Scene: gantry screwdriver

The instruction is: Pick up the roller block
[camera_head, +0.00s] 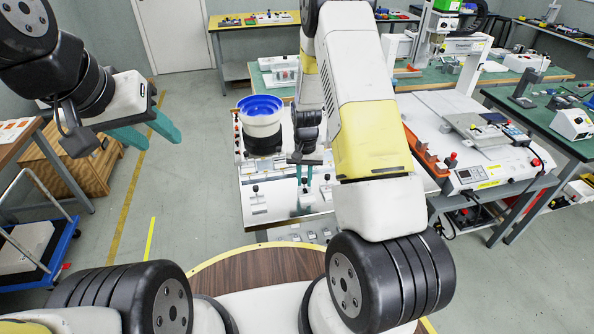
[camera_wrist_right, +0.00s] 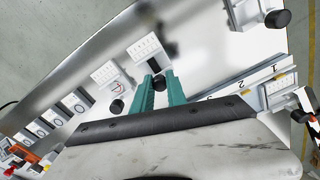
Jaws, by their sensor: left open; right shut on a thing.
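My right gripper (camera_head: 304,178) reaches down over the white work plate in the head view. Its teal fingers also show in the right wrist view (camera_wrist_right: 160,80), shut on a small dark piece just below a white block (camera_wrist_right: 146,48). I take this to be the roller block, but the fingers hide part of it and its outline is unclear. I cannot tell whether it is clear of the plate. My left gripper (camera_head: 150,132) is open and empty, above the floor at the left, away from the plate.
A blue bowl feeder (camera_head: 261,110) stands at the plate's back. A second white block (camera_wrist_right: 110,76) is close left of my right fingers. A numbered rail (camera_wrist_right: 245,84) lies to their right. A white bench unit (camera_head: 490,150) with a control box stands further right.

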